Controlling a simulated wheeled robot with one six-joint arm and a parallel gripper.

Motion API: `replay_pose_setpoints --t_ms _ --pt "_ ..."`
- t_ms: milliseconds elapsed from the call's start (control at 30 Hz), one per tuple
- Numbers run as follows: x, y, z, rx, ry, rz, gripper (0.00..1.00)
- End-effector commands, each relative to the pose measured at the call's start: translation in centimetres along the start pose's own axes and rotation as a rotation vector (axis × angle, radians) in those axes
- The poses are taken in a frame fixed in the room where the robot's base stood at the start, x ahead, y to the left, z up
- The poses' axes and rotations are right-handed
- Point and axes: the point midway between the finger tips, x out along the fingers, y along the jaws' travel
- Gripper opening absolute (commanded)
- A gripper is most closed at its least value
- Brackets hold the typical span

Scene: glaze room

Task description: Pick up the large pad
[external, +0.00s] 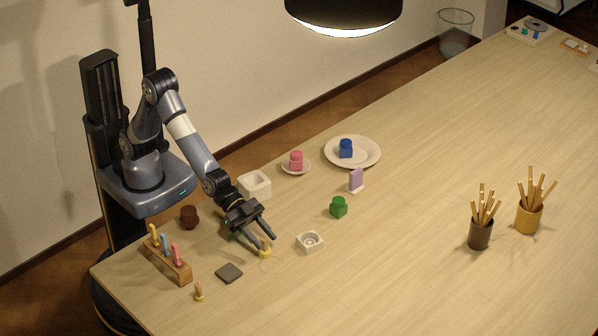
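A small tan-handled piece with a yellow base (264,251) stands on the table at the tips of my gripper. A similar, smaller-looking piece (199,293) stands near the table's front-left edge. I cannot tell for certain which is the large pad; the one by my gripper looks wider. My gripper (265,240) points down and to the right, its two fingers spread apart. The handle shows near and between the fingertips; I cannot tell whether they touch it. A flat dark grey square (229,273) lies between the two pieces.
A wooden rack (168,262) with several coloured handles stands at left. A white square holder (310,243), a green jar (338,207) and a white box (254,184) are close by. Plates and brush cups stand farther away. The table's middle is clear.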

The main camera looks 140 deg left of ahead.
Motion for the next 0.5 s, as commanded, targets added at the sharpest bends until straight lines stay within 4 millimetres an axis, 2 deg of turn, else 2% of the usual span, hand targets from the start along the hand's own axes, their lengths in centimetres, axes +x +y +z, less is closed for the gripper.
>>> replay_pose_setpoints --t_ms 267,500 --pt "0.24 -0.01 -0.03 0.000 0.001 0.000 0.38" --pt "0.23 -0.01 -0.03 0.000 0.001 0.000 0.19"
